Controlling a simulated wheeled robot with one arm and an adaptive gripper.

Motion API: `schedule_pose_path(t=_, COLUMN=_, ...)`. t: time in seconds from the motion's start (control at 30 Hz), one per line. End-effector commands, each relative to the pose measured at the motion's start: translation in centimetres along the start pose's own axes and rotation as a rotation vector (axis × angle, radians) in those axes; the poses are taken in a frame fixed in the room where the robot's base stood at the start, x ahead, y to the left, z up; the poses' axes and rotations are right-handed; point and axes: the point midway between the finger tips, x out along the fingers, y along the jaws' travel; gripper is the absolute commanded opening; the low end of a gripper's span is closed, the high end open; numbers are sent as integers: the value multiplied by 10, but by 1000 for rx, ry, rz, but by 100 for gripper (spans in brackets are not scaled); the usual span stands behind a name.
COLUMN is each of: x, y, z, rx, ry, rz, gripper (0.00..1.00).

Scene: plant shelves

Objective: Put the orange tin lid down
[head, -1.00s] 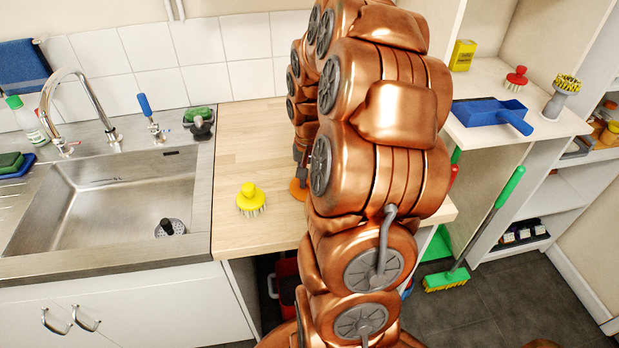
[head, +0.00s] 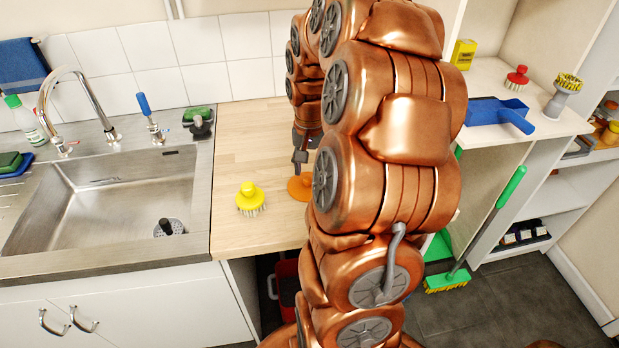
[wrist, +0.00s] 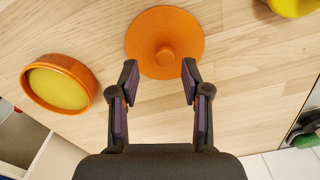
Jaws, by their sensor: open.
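The orange tin lid (wrist: 164,36) lies flat on the wooden worktop, knob upward, in the wrist view. In the head view the lid (head: 298,188) is partly hidden behind my arm. My gripper (wrist: 160,82) is open and empty, with its two fingertips apart just short of the lid and its knob between their lines. In the head view my gripper (head: 299,168) is above the worktop by the lid, partly hidden. A round orange tin (wrist: 58,84) with yellow contents stands left of the lid in the wrist view; my arm hides it in the head view.
A yellow scrubbing brush (head: 250,200) stands on the worktop (head: 240,150) left of the lid. The steel sink (head: 110,200) lies further left. A shelf at right holds a blue dustpan (head: 490,112). The worktop's back left is clear.

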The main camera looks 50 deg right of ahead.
Motion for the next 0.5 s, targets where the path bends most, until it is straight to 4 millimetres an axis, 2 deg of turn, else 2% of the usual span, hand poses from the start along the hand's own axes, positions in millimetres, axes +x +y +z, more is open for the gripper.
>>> schedule_pose_path(t=0.3, x=-52, y=-1, z=-1, rx=-1, ry=7, rz=-4, gripper=47)
schedule_pose_path(t=0.5, x=-72, y=-1, z=-1, rx=-1, ry=4, rz=-2, gripper=47)
